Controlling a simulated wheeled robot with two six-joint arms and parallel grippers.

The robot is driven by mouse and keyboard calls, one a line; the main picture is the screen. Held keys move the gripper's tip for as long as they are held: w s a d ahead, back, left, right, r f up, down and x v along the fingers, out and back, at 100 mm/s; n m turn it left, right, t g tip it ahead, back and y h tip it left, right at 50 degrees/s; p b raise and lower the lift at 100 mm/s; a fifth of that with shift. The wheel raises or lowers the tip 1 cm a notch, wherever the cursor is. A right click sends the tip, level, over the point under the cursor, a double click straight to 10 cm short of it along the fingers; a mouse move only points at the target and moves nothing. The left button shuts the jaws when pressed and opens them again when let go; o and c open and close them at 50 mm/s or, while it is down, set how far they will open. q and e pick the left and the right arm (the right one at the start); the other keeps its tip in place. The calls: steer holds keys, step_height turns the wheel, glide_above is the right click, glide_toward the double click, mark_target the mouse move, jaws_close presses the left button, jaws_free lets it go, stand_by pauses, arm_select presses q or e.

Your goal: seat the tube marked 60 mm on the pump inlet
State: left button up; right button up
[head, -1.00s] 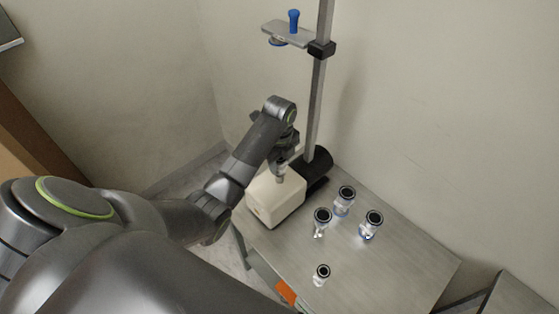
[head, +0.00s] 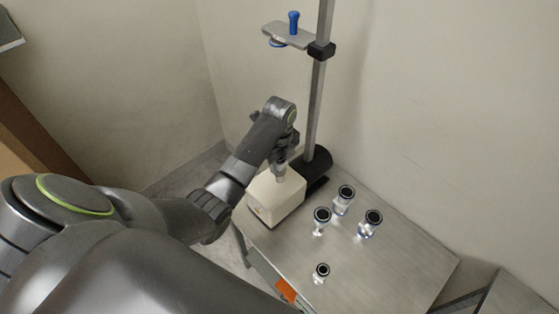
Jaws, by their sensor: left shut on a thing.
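The pump is a cream box (head: 275,199) at the back left of the metal table. My left gripper (head: 281,164) is directly above its top and is shut on a small grey tube-like piece (head: 280,174). The piece's lower end is at or just over the pump top; I cannot tell whether it is seated. Its marking cannot be read, and the pump inlet is hidden. Several clear tubes with dark rims stand on the table: one (head: 344,197), one (head: 321,218), one (head: 371,221) and a smaller one (head: 321,271). My right gripper is not in view.
A grey upright post (head: 317,100) stands right behind the pump on a black base (head: 318,162). It carries a small shelf (head: 288,34) with a blue knob (head: 293,20). The table's right part (head: 405,262) is clear. Walls close in behind.

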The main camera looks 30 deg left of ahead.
arm_select(q)
steer(key=shift+f, duration=0.55)
stand_by(0.7)
steer(key=o, duration=1.1)
